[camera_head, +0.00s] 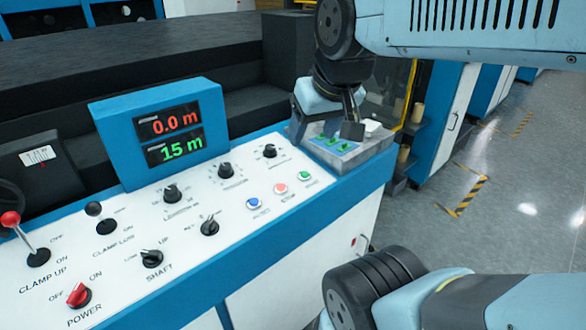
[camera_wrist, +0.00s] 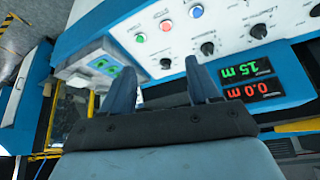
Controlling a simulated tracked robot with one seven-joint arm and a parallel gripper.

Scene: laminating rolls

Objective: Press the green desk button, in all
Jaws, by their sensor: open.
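The green button (camera_head: 304,175) is the rightmost of three small round buttons on the white sloped desk panel, beside a red one (camera_head: 280,188) and a blue one (camera_head: 253,203). In the wrist view the green button (camera_wrist: 140,37) lies beyond the fingertips, slightly left of midway between them. My gripper (camera_head: 350,128) is over the grey box at the desk's right end, up and to the right of the green button in the head view. In the wrist view my gripper (camera_wrist: 160,66) has its two fingers well apart with nothing between them. No contact with the button shows.
A blue display (camera_head: 168,132) reads 0.0 m and 15 m. Black knobs, a red-topped lever (camera_head: 12,220) and a red power knob (camera_head: 78,294) stand on the panel. Open floor lies right.

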